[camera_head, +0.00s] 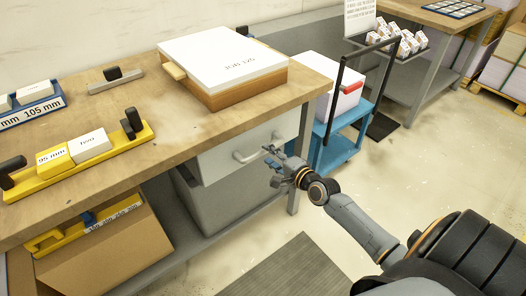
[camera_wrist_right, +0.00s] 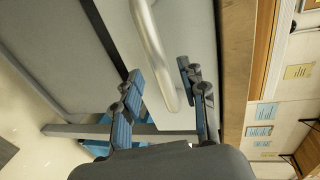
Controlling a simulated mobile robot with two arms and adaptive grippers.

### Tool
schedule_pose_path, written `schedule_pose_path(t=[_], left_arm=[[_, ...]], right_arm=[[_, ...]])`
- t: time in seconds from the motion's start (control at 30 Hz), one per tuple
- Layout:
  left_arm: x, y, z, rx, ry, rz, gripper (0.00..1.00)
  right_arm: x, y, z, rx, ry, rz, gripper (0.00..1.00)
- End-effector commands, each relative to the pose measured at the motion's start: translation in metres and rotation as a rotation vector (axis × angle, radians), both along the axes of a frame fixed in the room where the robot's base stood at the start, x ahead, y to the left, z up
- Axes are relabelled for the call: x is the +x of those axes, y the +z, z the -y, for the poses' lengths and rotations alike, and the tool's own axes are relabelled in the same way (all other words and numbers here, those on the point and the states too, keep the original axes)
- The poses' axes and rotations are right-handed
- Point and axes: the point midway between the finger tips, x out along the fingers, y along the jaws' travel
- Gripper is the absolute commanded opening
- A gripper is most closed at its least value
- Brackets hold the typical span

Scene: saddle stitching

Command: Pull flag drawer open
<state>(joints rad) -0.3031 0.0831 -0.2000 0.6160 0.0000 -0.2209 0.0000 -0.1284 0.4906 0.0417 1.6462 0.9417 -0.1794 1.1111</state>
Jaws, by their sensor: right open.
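The drawer (camera_head: 275,134) has a pale grey front and sits under the wooden workbench's top, near its right end. It looks shut. Its bar handle (camera_head: 246,157) also shows in the right wrist view (camera_wrist_right: 153,42), with one end appearing between the fingers. My right gripper (camera_head: 271,157) is open and empty, just in front of the drawer and right beside the handle. It also shows in the right wrist view (camera_wrist_right: 160,85). I cannot tell whether a finger touches the handle. No flag shows on the drawer front. My left gripper is out of view.
The workbench (camera_head: 190,125) carries a white-topped box (camera_head: 225,60) and a yellow holder (camera_head: 110,158). A grey bin (camera_head: 225,205) stands below the drawer, a cardboard box (camera_head: 120,250) left of it. A blue cart (camera_head: 335,150) stands right of the bench.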

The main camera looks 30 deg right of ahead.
Motion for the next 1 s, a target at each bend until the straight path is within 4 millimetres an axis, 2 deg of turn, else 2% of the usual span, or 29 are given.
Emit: schedule_pose_path(t=[0.1,0.23,0.4,0.63,0.67,0.87,1.0], left_arm=[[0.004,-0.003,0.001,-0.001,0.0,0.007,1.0],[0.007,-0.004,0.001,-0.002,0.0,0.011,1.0],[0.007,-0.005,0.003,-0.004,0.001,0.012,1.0],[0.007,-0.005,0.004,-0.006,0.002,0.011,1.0],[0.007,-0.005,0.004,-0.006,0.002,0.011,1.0],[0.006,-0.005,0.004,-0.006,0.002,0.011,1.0],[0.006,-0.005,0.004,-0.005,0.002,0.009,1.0]], right_arm=[[0.02,-0.004,-0.002,0.0,0.0,0.001,0.42],[0.034,-0.008,-0.003,0.0,0.0,0.0,0.42],[0.041,-0.009,-0.003,-0.001,0.0,-0.001,0.42],[0.041,-0.009,-0.003,-0.001,0.0,-0.001,0.42],[0.041,-0.009,-0.003,-0.001,0.0,-0.001,0.4],[0.041,-0.009,-0.003,-0.001,0.0,-0.001,0.0],[0.041,-0.009,-0.003,-0.001,0.0,-0.001,0.0]])
